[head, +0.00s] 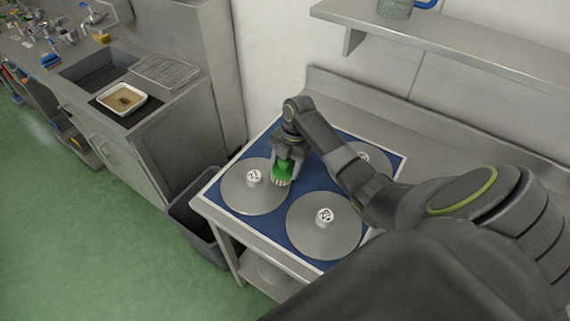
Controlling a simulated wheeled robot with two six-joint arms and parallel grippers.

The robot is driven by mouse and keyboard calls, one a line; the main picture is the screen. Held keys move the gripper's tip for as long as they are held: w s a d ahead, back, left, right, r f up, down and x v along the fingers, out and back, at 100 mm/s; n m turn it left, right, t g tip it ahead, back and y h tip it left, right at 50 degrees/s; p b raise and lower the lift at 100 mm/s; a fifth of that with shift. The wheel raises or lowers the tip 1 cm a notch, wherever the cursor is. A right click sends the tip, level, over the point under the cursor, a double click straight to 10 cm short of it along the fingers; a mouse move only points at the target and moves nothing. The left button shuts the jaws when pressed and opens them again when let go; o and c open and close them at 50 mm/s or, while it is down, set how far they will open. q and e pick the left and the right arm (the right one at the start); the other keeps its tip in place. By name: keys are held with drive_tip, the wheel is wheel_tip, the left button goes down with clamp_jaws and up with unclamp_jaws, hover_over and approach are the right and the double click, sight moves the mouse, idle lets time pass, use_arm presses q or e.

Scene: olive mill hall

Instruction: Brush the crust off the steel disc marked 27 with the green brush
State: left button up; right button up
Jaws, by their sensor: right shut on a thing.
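My right gripper (287,152) is shut on the green brush (284,168) and points down. The brush's pale bristles are at the right edge of the left steel disc (241,197); I cannot tell whether they touch it. That disc's knob carries a small tilted mark that may read 27. A second steel disc (326,239) lies nearer, with a mark like 28. A third disc (375,156) is partly hidden behind my right arm. No crust can be made out on the visible steel at this size. My left gripper is out of view.
The discs lie on a blue mat (301,196) on a steel table against the wall. A dark bin (187,219) stands left of the table. A sink counter with a white tray (104,108) of brownish content is at the left. A shelf (460,52) hangs above.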

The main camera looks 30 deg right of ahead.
drive_tip(key=shift+p+v, duration=2.4)
drive_tip(key=shift+v, duration=0.65)
drive_tip(key=p+v, duration=0.2)
drive_tip(key=v, duration=0.1)
drive_tip(key=shift+a+f+h+p, duration=0.25)
drive_tip(key=shift+a+h, duration=0.1)
drive_tip(key=shift+a, duration=0.1)
drive_tip(key=shift+a+f+h+p, duration=0.1)
drive_tip(key=shift+a+f+h, duration=0.15)
drive_tip(key=shift+a+h, duration=0.15)
drive_tip(key=shift+s+a+f+h, duration=0.1)
drive_tip(key=shift+a+f+h, duration=0.3)
drive_tip(key=shift+a+h, duration=0.2)
